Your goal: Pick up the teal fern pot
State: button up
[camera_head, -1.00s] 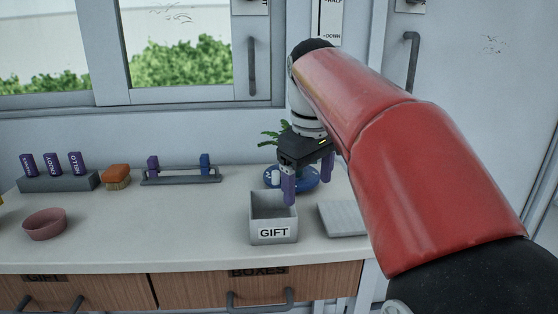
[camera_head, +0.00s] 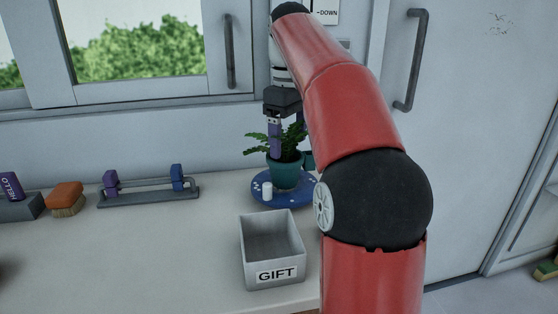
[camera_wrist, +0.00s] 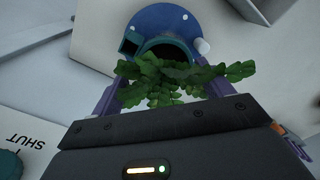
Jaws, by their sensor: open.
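The teal fern pot (camera_head: 285,173) stands upright on a round blue saucer (camera_head: 296,201) at the back of the counter, with green fronds above its rim. In the wrist view the pot's rim (camera_wrist: 187,45) shows beyond the fronds (camera_wrist: 165,82), and the saucer (camera_wrist: 150,18) lies under it. My gripper (camera_head: 287,146) is open, with its purple fingers pointing down at the fern. In the wrist view the fingers stand on either side of the fronds. Whether they touch the plant or pot, I cannot tell. My arm hides part of the right side.
A grey rack (camera_head: 150,194) with purple and blue pieces and an orange brush (camera_head: 66,197) are left. The wall is close behind.

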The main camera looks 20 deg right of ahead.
aim_at(286, 155)
jog(key=shift+s+f, duration=0.15)
jog(key=shift+f, duration=0.6)
jog(key=shift+a+f+b, duration=0.15)
jog(key=shift+f+b, duration=0.05)
jog(key=shift+f, duration=1.2)
jog(key=shift+a+f+b, duration=0.15)
jog(key=shift+f+b, duration=0.05)
jog(key=shift+f, duration=1.15)
jog(key=shift+c, duration=0.5)
jog(key=c, duration=0.6)
jog(key=shift+r, duration=0.1)
jog(key=shift+c, duration=0.4)
